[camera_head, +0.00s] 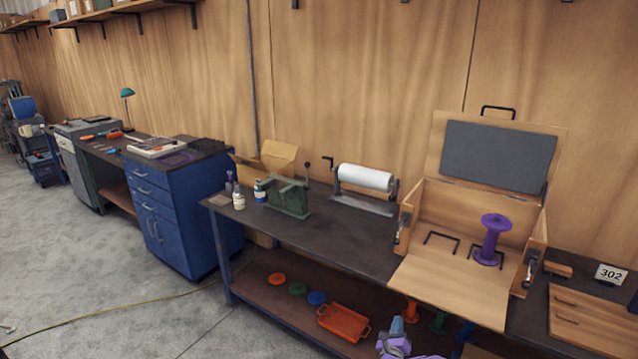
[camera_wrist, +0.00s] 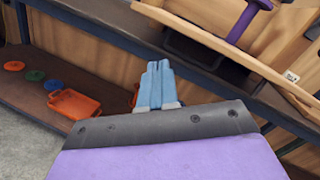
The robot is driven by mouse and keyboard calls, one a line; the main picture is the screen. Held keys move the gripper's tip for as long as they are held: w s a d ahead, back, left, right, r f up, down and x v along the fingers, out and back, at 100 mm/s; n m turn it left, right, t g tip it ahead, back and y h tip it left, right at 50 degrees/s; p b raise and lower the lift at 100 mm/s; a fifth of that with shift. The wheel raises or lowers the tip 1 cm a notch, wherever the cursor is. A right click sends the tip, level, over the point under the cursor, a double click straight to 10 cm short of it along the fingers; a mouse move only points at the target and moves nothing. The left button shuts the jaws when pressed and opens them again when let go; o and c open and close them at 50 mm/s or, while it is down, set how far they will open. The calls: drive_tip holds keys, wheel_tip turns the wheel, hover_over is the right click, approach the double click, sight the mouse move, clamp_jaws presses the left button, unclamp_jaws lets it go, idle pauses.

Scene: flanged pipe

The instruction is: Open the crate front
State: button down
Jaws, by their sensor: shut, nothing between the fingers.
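The wooden crate (camera_head: 537,232) stands on the dark workbench with its lid (camera_head: 545,133) raised; grey foam lines the lid. The crate front (camera_head: 452,287) is folded down and lies out over the bench's front edge. Its underside and edge cross the upper part of the wrist view (camera_wrist: 225,45). A purple flanged pipe (camera_head: 492,238) stands upright inside. Metal latches hang at the left (camera_head: 403,226) and right (camera_head: 530,272) sides. My gripper (camera_head: 397,325) is below and in front of the lowered panel, apart from it. Its light blue fingers (camera_wrist: 158,68) are shut and empty.
The lower shelf (camera_head: 262,290) holds an orange tray (camera_head: 343,322) and several coloured flanges. Open floor is left.

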drive_tip(key=d+r+n+g+y, duration=0.2)
drive_tip(key=d+r+n+g, duration=0.35)
drive_tip(key=r+n, duration=0.55)
drive_tip(key=s+r+n+g+b, duration=0.1)
drive_tip(key=s+r+n+g, duration=0.4)
drive_tip(key=s+r, duration=0.45)
drive_tip(key=s+a+r+n+g+y, duration=0.1)
drive_tip(key=s+a+r+n+g, duration=0.2)
drive_tip(key=s, duration=1.3)
drive_tip(key=s+a+r+n+g+y+b, duration=0.1)
drive_tip(key=s+a+n, duration=0.7)
drive_tip(key=s, duration=0.8)
drive_tip(key=s+a+r+n+g+y, duration=0.2)
drive_tip(key=s+a+r+n+g, duration=0.2)
drive_tip(key=s, duration=1.2)
drive_tip(key=a+r+n, duration=0.1)
drive_tip(key=a+n, duration=0.1)
drive_tip(key=shift+s+a+r+g, duration=0.25)
drive_tip(key=shift+a+r+g, duration=0.05)
drive_tip(key=shift+a+g, duration=0.1)
